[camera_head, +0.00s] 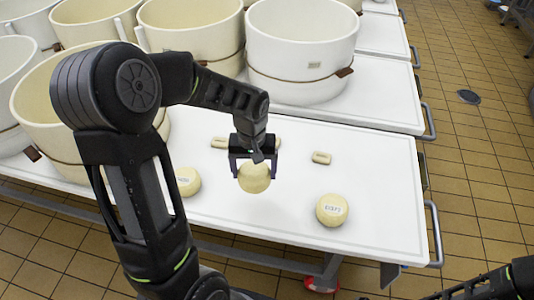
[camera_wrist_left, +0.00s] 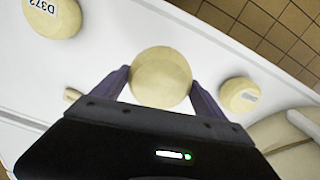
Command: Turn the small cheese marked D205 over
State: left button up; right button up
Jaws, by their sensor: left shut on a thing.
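My left gripper (camera_head: 254,170) is shut on a small round pale-yellow cheese (camera_head: 254,180), with one finger on each side of it. In the left wrist view the same cheese (camera_wrist_left: 160,77) sits between the fingers; no label shows on the faces in view. I cannot tell whether it touches the table. No mark D205 can be read. My right gripper is not in view.
Small pale blocks lie behind the cheeses, one left (camera_head: 219,142) and one right (camera_head: 321,158). Large cream tubs, one of them (camera_head: 300,50) behind the gripper, stand at the back and left. The white table (camera_head: 385,190) is bare at its right end.

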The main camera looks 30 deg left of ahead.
pick_arm(q)
jog(key=shift+w, duration=0.5)
jog(key=shift+s+r, duration=0.1)
jog(key=shift+s, duration=0.05)
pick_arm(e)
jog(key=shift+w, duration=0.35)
pick_arm(q)
jog(key=shift+f, duration=0.25)
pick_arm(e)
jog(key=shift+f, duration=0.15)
